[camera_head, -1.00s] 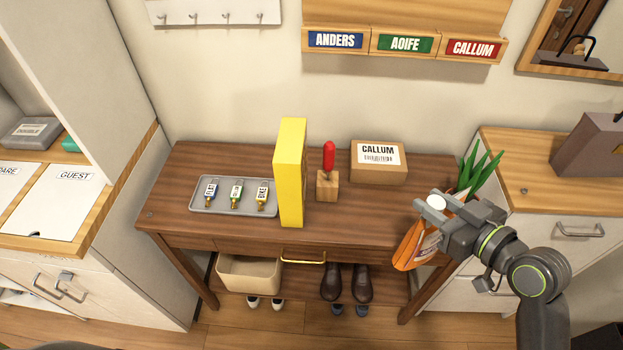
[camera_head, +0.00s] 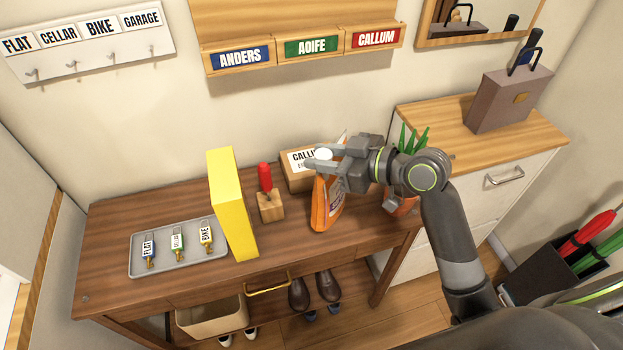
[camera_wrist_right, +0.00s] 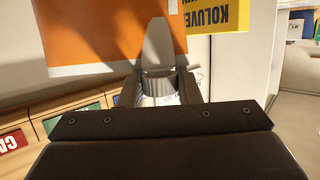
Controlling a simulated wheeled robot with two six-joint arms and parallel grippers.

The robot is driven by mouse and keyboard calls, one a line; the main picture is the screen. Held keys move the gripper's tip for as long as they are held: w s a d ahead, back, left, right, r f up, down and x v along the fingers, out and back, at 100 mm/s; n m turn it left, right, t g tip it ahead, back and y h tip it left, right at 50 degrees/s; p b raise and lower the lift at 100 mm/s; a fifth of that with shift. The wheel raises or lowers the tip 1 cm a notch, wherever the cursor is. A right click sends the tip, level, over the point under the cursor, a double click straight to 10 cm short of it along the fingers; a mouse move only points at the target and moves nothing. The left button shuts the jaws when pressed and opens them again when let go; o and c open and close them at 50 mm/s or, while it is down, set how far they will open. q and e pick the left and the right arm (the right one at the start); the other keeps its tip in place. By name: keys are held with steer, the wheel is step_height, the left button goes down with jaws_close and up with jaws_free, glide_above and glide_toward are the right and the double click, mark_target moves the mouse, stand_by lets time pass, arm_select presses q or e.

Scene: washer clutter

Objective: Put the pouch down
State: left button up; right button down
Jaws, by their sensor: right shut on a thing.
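The orange pouch (camera_head: 326,208) hangs upright from my right gripper (camera_head: 319,159) over the right part of the wooden table, in front of the cardboard box. The gripper is shut on its top. In the head view its lower edge is close to the tabletop; I cannot tell whether it touches. In the right wrist view the pouch (camera_wrist_right: 95,40) shows as a broad orange face with a white band, beyond the gripper (camera_wrist_right: 158,60). My left gripper is not in view.
The CALLUM box (camera_head: 297,172) is partly hidden behind the gripper and pouch. A red-handled tool in a wooden block (camera_head: 270,208) and a yellow box (camera_head: 232,205) stand to the left. A potted plant (camera_head: 402,203) is at the right. A key tray (camera_head: 180,265) lies far left.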

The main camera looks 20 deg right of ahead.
mark_target(328, 180)
step_height(328, 180, down, 6)
steer(key=shift+r+p, duration=0.1)
steer(key=shift+p, duration=0.2)
steer(key=shift+f, duration=0.25)
steer(key=c, duration=1.5)
jaws_free()
steer(key=shift+f, duration=0.15)
steer(key=o, duration=0.4)
steer(key=shift+o, duration=0.2)
steer(key=shift+r, duration=0.2)
